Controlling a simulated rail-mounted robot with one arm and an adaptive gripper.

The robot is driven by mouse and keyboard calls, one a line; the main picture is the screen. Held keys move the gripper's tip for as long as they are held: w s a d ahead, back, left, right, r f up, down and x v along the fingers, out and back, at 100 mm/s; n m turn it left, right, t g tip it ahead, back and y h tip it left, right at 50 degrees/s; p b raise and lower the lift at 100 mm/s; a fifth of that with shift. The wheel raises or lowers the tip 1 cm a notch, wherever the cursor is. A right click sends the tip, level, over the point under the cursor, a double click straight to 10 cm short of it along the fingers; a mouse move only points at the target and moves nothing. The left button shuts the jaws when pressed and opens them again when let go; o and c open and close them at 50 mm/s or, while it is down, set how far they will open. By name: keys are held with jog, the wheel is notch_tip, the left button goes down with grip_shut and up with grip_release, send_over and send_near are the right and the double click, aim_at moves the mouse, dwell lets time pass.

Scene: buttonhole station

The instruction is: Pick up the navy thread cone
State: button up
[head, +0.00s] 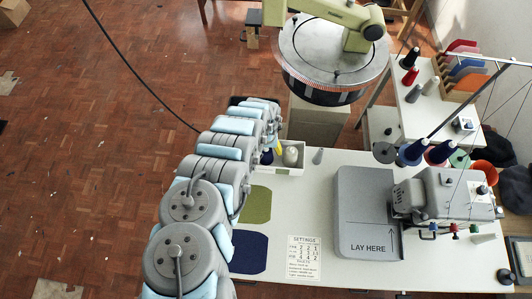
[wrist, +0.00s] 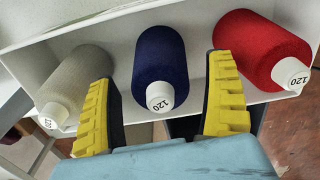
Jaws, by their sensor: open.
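The navy thread cone (wrist: 160,55) lies in a white tray (wrist: 115,28) in the wrist view, its white end marked 120 towards me. My gripper (wrist: 156,78) is open, one yellow-padded finger on each side of the navy cone. I see gaps beside the cone, and nothing is held. In the head view my arm covers most of the gripper and part of the white tray (head: 289,171). A dark blue patch (head: 266,157) there appears to be the navy cone, partly hidden.
A grey cone (wrist: 78,82) lies left of the navy cone and a red cone (wrist: 262,48) right, both close to the fingers. In the head view, a small grey cone (head: 318,156) stands right of the tray. The sewing machine (head: 445,195) and its grey plate (head: 362,205) are further right.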

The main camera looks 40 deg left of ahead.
jog(key=shift+c, duration=0.2)
jog(key=c, duration=1.3)
jog(key=shift+c, duration=0.2)
jog(key=shift+r, duration=0.15)
